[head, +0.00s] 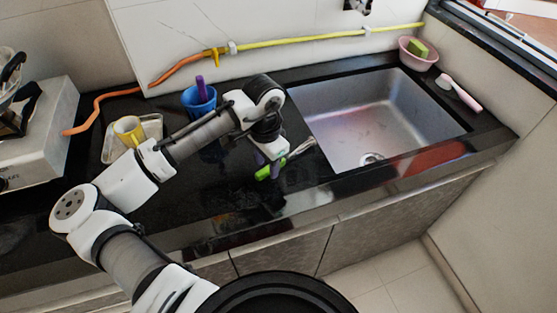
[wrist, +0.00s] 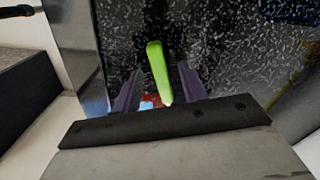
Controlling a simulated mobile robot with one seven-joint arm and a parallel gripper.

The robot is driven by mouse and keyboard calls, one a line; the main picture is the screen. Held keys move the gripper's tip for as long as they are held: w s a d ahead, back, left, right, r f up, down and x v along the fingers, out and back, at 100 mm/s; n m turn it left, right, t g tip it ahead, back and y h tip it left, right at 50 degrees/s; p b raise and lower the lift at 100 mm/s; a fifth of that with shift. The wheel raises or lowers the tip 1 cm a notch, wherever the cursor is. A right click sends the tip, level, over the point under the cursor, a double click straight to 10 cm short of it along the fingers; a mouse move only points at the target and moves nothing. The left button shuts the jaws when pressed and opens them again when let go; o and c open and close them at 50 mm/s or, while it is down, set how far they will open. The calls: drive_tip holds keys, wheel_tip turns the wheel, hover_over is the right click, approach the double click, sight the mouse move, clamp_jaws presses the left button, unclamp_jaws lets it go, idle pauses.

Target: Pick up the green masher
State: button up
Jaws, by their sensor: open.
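The green masher lies on the black counter, left of the sink. Its green handle (head: 263,173) shows in the head view, with a metallic part reaching toward the sink. My gripper (head: 270,163) is over the handle and hides part of the masher. In the wrist view the green handle (wrist: 157,65) shows between the two purple fingers of my gripper (wrist: 158,78). The fingers are open, with a gap on both sides of the handle. I cannot tell how far above the counter they are.
The sink (head: 350,115) is to the right. A blue cup (head: 199,106) with a purple item stands behind my arm. A yellow mug (head: 128,130) sits on a tray at left. A pink bowl (head: 418,62) and a brush (head: 460,92) are beyond the sink.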

drive_tip(key=shift+f, duration=0.7)
clamp_jaws()
drive_tip(key=shift+r, duration=0.1)
